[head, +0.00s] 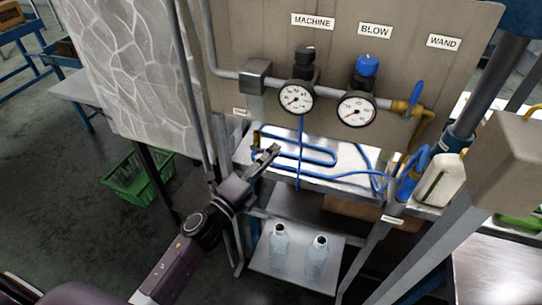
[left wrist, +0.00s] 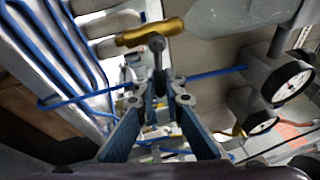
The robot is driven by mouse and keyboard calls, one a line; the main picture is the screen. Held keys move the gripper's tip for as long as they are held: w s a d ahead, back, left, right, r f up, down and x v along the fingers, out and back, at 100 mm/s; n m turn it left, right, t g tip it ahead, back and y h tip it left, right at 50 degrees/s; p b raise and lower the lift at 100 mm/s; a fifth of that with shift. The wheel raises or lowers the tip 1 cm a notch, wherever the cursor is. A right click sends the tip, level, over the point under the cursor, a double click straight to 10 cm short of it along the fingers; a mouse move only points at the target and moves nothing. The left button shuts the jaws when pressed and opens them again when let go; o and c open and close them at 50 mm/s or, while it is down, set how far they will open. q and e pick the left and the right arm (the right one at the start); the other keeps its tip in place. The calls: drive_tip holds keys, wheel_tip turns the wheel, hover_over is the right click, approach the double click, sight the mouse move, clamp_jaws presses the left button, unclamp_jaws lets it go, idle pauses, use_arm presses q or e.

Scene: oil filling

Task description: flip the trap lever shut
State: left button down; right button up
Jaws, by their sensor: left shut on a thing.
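My left gripper (head: 272,152) reaches in from the lower left, under the gauge panel, beside the blue hose on the bench. In the left wrist view its fingers (left wrist: 159,88) are closed together on the grey lever (left wrist: 157,46), which I take as the trap lever. The lever stands out past the fingertips and meets a brass fitting (left wrist: 148,32). In the head view the lever is too small and hidden by the gripper to make out. The lever's exact angle cannot be told. My right gripper is not in view.
Two gauges (head: 296,97) (head: 357,110) hang on the panel (head: 235,35) above the gripper. Blue hose (head: 318,160) loops across the bench. Two clear bottles (head: 279,240) (head: 318,252) stand on the lower shelf. A green crate (head: 135,178) sits on the floor at left.

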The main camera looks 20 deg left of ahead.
use_arm(q)
drive_tip(key=shift+r+n+t, duration=0.3)
drive_tip(key=shift+r+n, duration=0.05)
drive_tip(key=shift+n, duration=0.65)
drive_tip(key=c, duration=2)
unclamp_jaws()
drive_tip(key=v, duration=1.2)
